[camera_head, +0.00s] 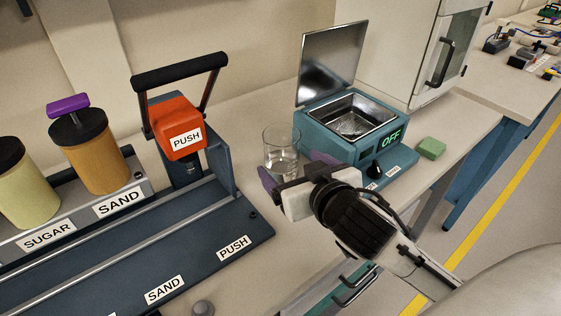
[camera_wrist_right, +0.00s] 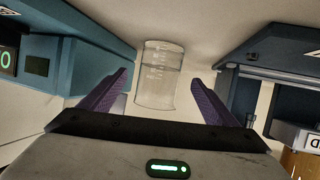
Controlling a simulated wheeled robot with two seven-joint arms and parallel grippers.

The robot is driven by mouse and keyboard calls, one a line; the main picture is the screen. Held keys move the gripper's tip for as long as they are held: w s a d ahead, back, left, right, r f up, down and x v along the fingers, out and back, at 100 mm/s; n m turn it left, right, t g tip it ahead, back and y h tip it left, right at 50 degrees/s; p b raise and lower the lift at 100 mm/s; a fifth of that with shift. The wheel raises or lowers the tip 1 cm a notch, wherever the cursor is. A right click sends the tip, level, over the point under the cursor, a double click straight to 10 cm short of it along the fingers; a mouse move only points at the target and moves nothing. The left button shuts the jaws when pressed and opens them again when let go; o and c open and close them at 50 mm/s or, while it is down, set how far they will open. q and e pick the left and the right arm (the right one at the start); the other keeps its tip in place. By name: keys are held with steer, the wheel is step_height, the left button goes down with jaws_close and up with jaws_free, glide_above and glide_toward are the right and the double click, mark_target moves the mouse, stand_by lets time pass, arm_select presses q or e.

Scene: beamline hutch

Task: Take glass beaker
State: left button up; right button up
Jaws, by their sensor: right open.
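The clear glass beaker (camera_head: 281,152) stands upright on the bench between the dark blue push machine and the teal bath. It looks partly filled with a clear liquid. In the right wrist view the beaker (camera_wrist_right: 158,76) lies ahead, between the two purple fingers. My right gripper (camera_head: 296,172) is open and just in front of the beaker, on its near side; the fingers also show spread apart in the right wrist view (camera_wrist_right: 160,90). Nothing is held. The fingers partly hide the beaker's lower part in the head view. My left gripper is not in view.
The teal bath (camera_head: 352,118) with a raised lid and "OFF" display stands right of the beaker. The push machine (camera_head: 180,170) with a red block and black handle stands left. Sugar and sand jars (camera_head: 91,154) are farther left.

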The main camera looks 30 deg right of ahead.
mark_target(288, 163)
steer(key=x, duration=0.5)
steer(key=shift+w+f, duration=0.3)
steer(key=c, duration=1.1)
steer(key=shift+r, duration=0.1)
steer(key=shift+c, duration=1.1)
steer(key=shift+r, duration=0.1)
